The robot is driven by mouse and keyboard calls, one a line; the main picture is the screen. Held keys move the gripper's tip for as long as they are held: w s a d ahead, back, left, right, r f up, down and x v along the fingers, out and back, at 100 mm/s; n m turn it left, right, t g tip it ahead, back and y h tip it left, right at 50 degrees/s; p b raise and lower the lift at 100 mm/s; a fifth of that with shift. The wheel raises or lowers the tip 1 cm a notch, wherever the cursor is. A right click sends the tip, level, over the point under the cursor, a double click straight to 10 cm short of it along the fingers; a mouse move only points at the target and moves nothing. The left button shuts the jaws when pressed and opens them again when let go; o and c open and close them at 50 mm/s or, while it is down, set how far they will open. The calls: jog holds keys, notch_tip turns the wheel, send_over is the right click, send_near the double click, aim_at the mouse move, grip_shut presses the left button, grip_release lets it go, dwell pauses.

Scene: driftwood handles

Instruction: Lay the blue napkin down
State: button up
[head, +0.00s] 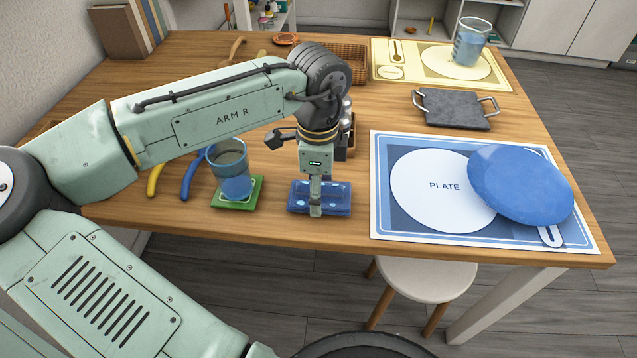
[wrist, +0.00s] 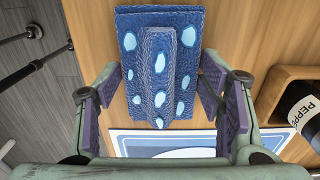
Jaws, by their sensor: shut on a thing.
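The blue napkin (head: 340,197) is folded, dark blue with pale blue spots, near the table's front edge between the green coaster and the blue placemat. It also shows in the wrist view (wrist: 183,100), with a raised ridge along its middle. My gripper (head: 316,204) points down over the napkin and is shut on it. In the wrist view its fingers are on either side of the napkin. The napkin is at or very near the tabletop; I cannot tell whether it touches.
A glass of blue liquid (head: 233,172) stands on a green coaster (head: 252,193) just left. A blue placemat (head: 385,215) lies right, with a blue plate (head: 520,185) off its printed circle. A pepper bottle (wrist: 303,108) in a wooden holder (wrist: 268,98) is close by.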

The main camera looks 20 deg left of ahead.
jog(key=shift+f, duration=0.15)
jog(key=shift+f, duration=0.2)
jog(key=o, duration=1)
jog(key=shift+f+b, duration=0.15)
jog(key=shift+b, duration=0.4)
